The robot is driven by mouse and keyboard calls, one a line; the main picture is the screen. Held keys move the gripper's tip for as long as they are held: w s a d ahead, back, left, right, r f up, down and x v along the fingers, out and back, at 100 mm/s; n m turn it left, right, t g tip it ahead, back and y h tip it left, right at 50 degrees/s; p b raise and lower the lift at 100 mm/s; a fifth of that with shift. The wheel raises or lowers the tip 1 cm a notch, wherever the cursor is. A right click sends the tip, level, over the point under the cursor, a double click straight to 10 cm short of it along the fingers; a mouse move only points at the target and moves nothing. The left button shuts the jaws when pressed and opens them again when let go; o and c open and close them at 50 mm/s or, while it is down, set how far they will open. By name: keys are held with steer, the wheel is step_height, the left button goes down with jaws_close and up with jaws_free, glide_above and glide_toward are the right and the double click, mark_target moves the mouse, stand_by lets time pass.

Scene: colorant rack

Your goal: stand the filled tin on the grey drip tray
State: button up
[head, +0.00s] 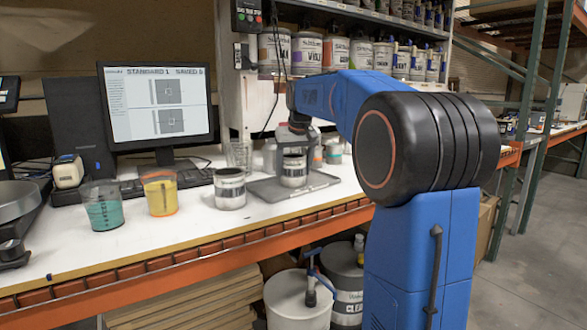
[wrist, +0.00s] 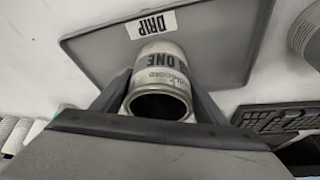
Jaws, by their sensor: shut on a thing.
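My gripper (wrist: 160,92) is shut on a silver tin with a pale label (wrist: 160,72), one finger on each side of it. The tin's open mouth faces the wrist camera and its inside looks dark. The grey drip tray (wrist: 222,50), marked DRIP, lies behind the tin in the wrist view. In the head view the tin (head: 293,172) is upright over the tray (head: 262,187), with my gripper (head: 296,146) at its upper part. The tin's base looks at or very near the tray surface; I cannot tell whether it touches.
Another labelled tin (head: 229,190) stands on the white bench left of the tray. Cups of teal (head: 103,212) and yellow (head: 160,196) liquid stand farther left. A keyboard (head: 165,182) and monitor (head: 157,105) are behind them. Small containers stand behind the tray.

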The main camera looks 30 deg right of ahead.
steer(key=o, duration=1.2)
steer(key=shift+r, duration=0.1)
steer(key=shift+v, duration=6.05)
steer(key=shift+s+a, duration=0.1)
steer(key=shift+s, duration=0.05)
steer(key=s+a+f+n, duration=0.1)
steer(key=s+a+f, duration=0.5)
steer(key=s+f, duration=0.5)
steer(key=s+a+f+n, duration=0.1)
steer(key=s+a+f, duration=0.5)
steer(key=s+f, duration=0.5)
steer(key=s+a+f+n+y, duration=0.1)
steer(key=s+a+f, duration=0.5)
steer(key=s+f, duration=0.5)
steer(key=shift+s+f+t, duration=0.25)
steer(key=shift+s+t, duration=0.05)
steer(key=shift+s, duration=0.9)
